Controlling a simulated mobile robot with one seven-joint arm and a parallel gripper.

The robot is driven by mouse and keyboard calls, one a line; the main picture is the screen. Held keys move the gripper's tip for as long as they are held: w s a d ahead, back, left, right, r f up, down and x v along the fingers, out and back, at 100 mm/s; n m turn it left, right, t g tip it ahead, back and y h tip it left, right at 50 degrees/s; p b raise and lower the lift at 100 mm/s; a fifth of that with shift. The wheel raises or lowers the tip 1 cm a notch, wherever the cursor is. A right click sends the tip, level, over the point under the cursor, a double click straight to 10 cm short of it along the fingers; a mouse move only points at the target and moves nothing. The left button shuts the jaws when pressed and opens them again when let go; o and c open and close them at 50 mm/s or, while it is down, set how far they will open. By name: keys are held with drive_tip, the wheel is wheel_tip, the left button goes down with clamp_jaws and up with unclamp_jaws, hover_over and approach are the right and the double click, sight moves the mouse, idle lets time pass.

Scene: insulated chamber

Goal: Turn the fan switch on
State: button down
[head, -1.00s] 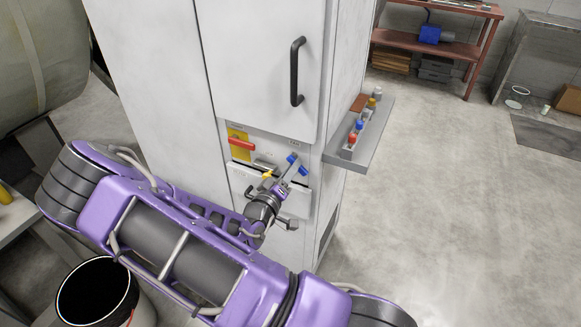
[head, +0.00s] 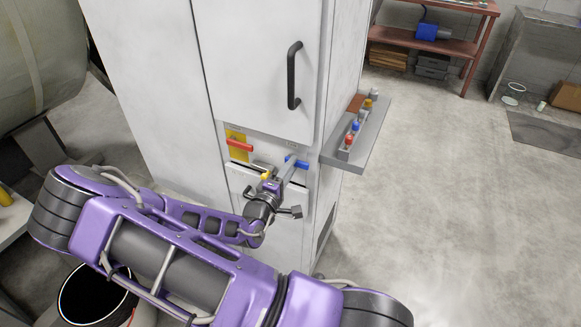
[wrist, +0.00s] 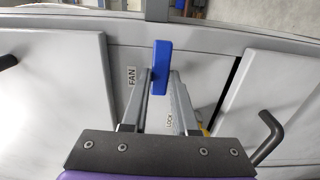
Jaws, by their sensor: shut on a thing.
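The fan switch is a blue bar handle (head: 302,165) on the front panel of the white cabinet, below the upper door. In the wrist view the blue handle (wrist: 161,66) stands between my two fingertips, beside a label reading FAN (wrist: 131,76). My gripper (head: 289,167) reaches the panel from the front. In the wrist view my gripper (wrist: 159,82) is shut on the blue handle, one finger on each side. The fingers hide part of the panel around the handle's base.
A red handle (head: 240,145) on a yellow plate sits left of the switch. A LOCK label (wrist: 170,122) shows near my fingers. The upper door has a black handle (head: 293,76). A side shelf (head: 345,152) with small coloured-top items juts out right. Open floor lies right.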

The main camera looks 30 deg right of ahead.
idle(0.5)
drive_tip(key=c, duration=0.7)
unclamp_jaws()
drive_tip(key=shift+a, duration=0.1)
drive_tip(key=v, duration=1.7)
drive_tip(key=shift+s+a, duration=0.1)
drive_tip(key=shift+s, duration=0.1)
